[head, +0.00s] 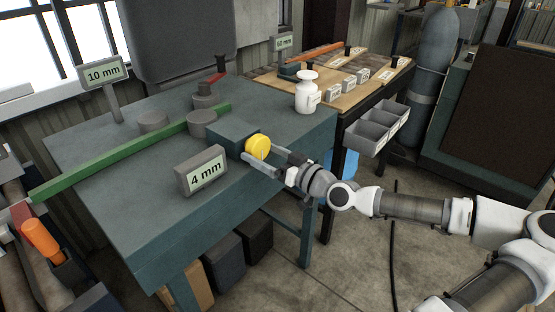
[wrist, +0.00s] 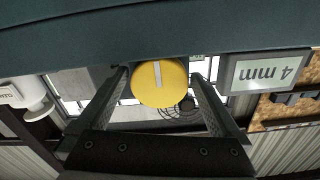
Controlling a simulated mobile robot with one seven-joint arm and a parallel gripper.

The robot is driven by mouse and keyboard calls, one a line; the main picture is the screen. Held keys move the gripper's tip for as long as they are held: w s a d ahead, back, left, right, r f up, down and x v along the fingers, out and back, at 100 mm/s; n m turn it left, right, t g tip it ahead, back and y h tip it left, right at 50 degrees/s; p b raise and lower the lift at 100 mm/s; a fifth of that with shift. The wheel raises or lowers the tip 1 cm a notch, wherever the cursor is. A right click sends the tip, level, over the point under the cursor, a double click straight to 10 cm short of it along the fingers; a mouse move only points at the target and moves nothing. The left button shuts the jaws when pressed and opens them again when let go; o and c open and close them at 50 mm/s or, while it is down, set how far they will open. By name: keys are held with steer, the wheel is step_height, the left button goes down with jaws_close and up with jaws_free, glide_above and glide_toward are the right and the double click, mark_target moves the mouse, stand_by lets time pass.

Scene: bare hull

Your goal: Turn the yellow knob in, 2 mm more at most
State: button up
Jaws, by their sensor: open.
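The yellow knob (head: 258,147) sits on the front of a dark teal block (head: 228,138) at the bench edge. In the wrist view, which appears upside down, the knob (wrist: 160,84) is a round yellow face with a pale upright line. A grey sign reading "4 mm" (head: 202,171) stands beside it and also shows in the wrist view (wrist: 266,73). My gripper (head: 260,154) is open, one finger on each side of the knob. In the wrist view the fingers (wrist: 159,76) flank the knob with gaps visible; I see no firm contact.
A long green bar (head: 130,152) runs across the bench past grey cylinders (head: 203,123). A "10 mm" sign (head: 102,73) stands at the back left. A white bottle (head: 307,92) stands right of the block. Grey bins (head: 376,127) hang off the table behind.

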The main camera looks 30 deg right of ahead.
steer(key=v, duration=1.7)
steer(key=shift+s, duration=0.15)
